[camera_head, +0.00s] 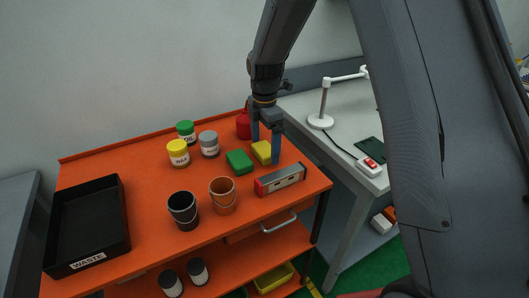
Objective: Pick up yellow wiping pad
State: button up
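The yellow wiping pad (262,154) lies on the orange cart top, right of a green pad (239,162). My gripper (266,152) points down over the yellow pad with its two fingers spread apart. One finger is at the pad's back side and the other at its right side, hiding part of it. I cannot see whether either finger touches the pad. The pad looks to be resting on the cart.
A grey-and-red box-shaped tool (281,180) lies just in front. A copper bucket (223,196), a dark bucket (183,211) and several cans stand to the left. A red object (243,125) is behind. A black waste tray (88,185) sits far left.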

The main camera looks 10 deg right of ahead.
aim_at(264, 148)
jog(key=c, duration=1.1)
jog(key=shift+o, duration=0.2)
jog(key=shift+r, duration=0.15)
notch_tip(264, 148, up, 10)
jog(key=b, duration=0.2)
jog(key=shift+b, duration=0.3)
jog(key=o, duration=0.5)
jog(key=c, duration=0.3)
jog(key=shift+a, duration=0.1)
